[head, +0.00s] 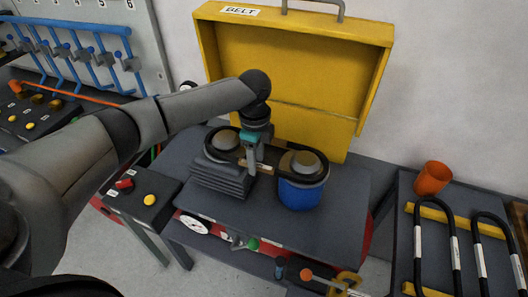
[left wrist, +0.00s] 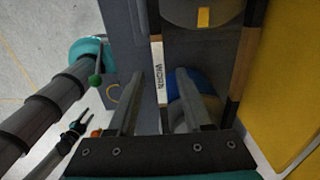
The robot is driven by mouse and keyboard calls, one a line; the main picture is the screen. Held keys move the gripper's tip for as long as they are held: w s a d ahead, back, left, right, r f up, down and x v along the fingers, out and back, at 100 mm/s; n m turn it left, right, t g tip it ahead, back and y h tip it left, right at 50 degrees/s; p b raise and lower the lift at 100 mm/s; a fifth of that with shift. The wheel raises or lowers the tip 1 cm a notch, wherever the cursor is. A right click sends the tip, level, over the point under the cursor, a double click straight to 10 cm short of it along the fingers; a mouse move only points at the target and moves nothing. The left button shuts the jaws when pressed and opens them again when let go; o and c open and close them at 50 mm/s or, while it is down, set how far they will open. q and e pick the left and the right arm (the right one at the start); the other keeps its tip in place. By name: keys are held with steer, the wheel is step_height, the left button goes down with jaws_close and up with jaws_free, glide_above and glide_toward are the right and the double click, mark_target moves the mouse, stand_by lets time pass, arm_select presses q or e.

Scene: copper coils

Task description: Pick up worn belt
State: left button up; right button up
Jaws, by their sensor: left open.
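The worn belt (head: 266,171) is a dark loop around two pulleys on the grey bench. One pulley (head: 224,139) is above a stack of grey plates, the other (head: 306,162) above a blue drum (head: 301,194). My left gripper (head: 252,166) is open, pointing down over the near run between the pulleys. In the left wrist view, this dark run with a white label (left wrist: 158,70) passes between the two open fingers (left wrist: 158,85). The label is too blurred to read. I cannot tell whether the fingers touch it. My right gripper is not in view.
A raised yellow cover (head: 290,60) marked BELT stands behind the pulleys. Other black belts (head: 452,222) lie on yellow rails at the right, near an orange cup (head: 432,178). A control box (head: 140,200) stands at the left. A green-knobbed lever (head: 250,243) projects from the bench front.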

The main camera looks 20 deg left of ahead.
arm_select(q)
steer(key=shift+f, duration=0.25)
jaws_close()
stand_by(0.5)
